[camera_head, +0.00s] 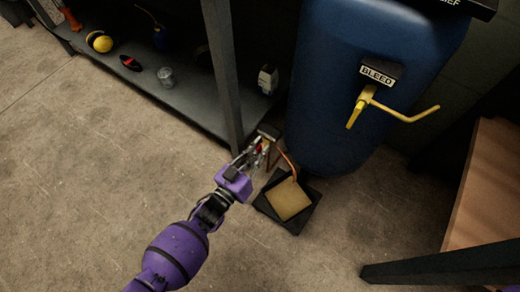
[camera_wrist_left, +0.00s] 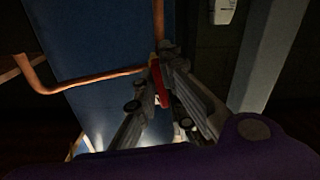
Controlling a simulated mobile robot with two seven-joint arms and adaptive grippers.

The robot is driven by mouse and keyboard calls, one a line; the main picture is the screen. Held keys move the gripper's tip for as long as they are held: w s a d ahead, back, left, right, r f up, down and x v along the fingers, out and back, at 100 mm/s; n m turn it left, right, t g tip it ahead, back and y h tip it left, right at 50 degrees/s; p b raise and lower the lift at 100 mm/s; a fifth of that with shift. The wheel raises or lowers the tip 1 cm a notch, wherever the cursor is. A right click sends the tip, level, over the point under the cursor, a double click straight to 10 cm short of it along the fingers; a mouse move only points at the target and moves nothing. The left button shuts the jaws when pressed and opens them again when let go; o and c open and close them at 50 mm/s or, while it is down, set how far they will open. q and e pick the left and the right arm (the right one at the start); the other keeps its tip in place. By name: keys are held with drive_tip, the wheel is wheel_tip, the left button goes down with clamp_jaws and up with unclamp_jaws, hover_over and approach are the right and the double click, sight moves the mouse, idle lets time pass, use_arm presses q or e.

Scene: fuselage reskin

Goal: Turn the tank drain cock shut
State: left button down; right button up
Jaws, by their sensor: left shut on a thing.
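The blue tank (camera_head: 335,100) stands upright at the back, and its side fills much of the left wrist view (camera_wrist_left: 105,50). A copper drain pipe (camera_head: 288,161) runs at its lower left; it shows bent in the left wrist view (camera_wrist_left: 95,83). The drain cock's red handle (camera_wrist_left: 156,82) shows between my left fingers. My left gripper (camera_head: 262,144) is shut on this handle, beside the tank's foot. The fingers hide most of the cock, so its exact angle cannot be told. My right gripper is not in view.
A black tray (camera_head: 270,211) with a tan pad (camera_head: 288,199) lies below the pipe. A yellow lever (camera_head: 362,105) sits under the BLEED label (camera_head: 377,74). A shelf post (camera_head: 222,75) rises close behind my gripper. A bench (camera_head: 485,190) stands right. Floor at left is clear.

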use_arm(q)
drive_tip(key=shift+a+f+m, duration=0.15)
drive_tip(key=shift+a+m, duration=0.05)
drive_tip(key=shift+m, duration=0.6)
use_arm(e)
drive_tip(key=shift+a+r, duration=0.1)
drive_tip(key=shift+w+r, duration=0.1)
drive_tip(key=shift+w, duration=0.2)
use_arm(q)
drive_tip(key=c, duration=1.9)
unclamp_jaws()
drive_tip(key=shift+o, duration=0.2)
drive_tip(key=v, duration=1.2)
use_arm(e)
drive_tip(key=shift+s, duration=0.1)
